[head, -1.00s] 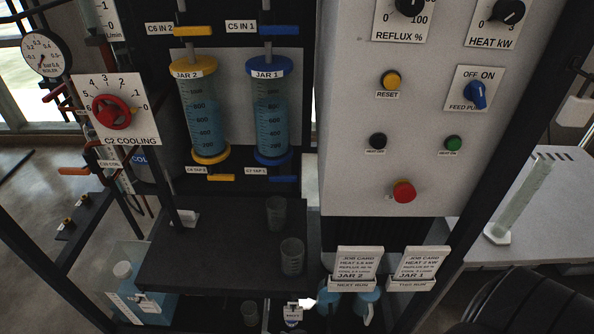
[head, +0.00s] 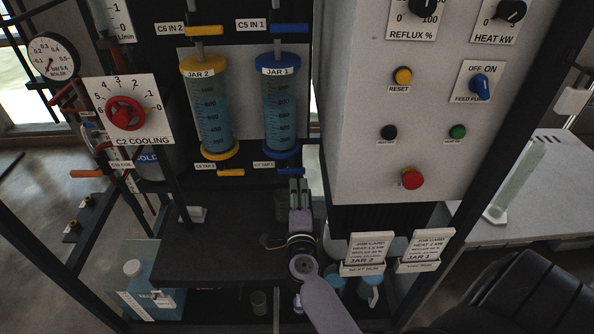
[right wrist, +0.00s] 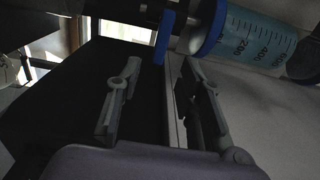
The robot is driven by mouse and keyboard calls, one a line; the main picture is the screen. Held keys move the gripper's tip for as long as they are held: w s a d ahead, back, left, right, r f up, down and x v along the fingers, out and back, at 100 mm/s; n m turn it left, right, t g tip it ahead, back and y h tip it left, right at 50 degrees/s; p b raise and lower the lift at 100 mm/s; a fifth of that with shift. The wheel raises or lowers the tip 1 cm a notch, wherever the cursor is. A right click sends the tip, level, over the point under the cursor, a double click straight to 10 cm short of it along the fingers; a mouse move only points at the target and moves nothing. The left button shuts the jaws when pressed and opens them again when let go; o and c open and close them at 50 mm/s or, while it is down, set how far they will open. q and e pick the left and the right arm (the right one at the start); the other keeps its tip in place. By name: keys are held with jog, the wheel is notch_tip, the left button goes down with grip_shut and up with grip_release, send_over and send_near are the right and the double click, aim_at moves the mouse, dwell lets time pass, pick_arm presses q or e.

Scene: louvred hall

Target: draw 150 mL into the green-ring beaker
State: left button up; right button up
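Jar 1 (head: 279,110), with blue caps and blue liquid, stands beside jar 2 (head: 210,110), with yellow caps. Under jar 1 is its blue tap handle (head: 289,171); the blue handle also shows in the right wrist view (right wrist: 163,38). My right gripper (head: 299,184) is just below this handle, pointing up at it. In the right wrist view its fingers (right wrist: 160,75) are apart and empty, with the handle beyond the tips. I cannot make out a green ring. My left gripper is out of view.
The dark shelf (head: 215,250) is clear at left. Two job cards (head: 370,250) and the control panel (head: 365,150) are to the right. The red C2 cooling knob (head: 125,113) is at left.

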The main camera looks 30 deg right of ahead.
aim_at(297, 173)
jog(key=b+x, duration=0.1)
jog(key=x, duration=0.6)
jog(key=shift+w, duration=0.1)
jog(key=shift+w+d, duration=0.15)
jog(key=shift+w, duration=0.15)
jog(key=shift+w+d, duration=0.3)
jog(key=shift+w, duration=0.1)
grip_shut()
dwell(0.6)
